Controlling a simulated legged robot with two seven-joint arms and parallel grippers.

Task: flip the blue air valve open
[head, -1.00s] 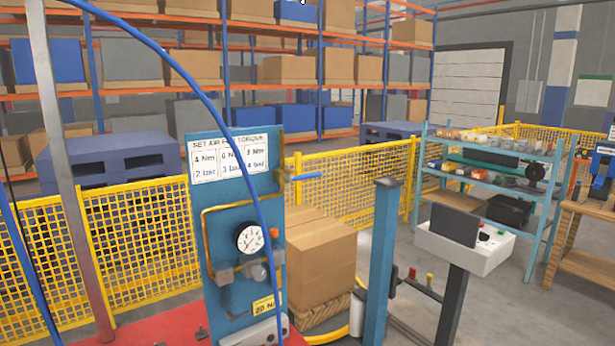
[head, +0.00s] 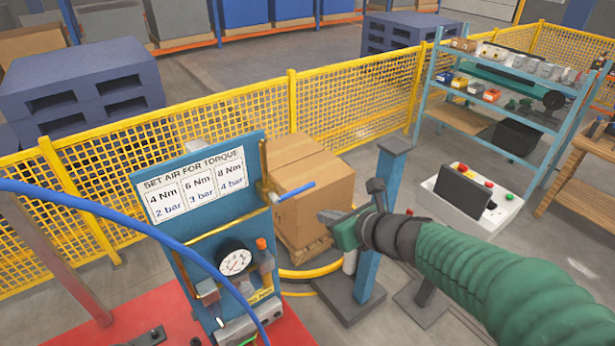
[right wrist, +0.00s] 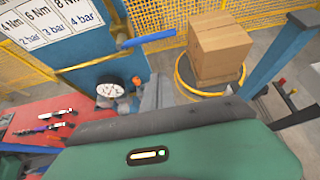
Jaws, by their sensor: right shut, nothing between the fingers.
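The blue air valve handle (head: 296,191) sticks out to the right from the upper right edge of the blue panel (head: 205,240). In the right wrist view the blue handle (right wrist: 150,38) lies nearly level, above my gripper. My right gripper (head: 325,217) comes in from the right. It is shut and empty, a little right of and below the handle's tip, apart from it in the picture. My left gripper is not in view.
The panel carries a torque chart (head: 196,186) and a round gauge (head: 235,260). A blue hose crosses in front of it. Cardboard boxes (head: 305,190) stand behind the handle. A blue post (head: 385,210) and a control box (head: 468,205) stand right. A yellow fence (head: 350,110) runs behind.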

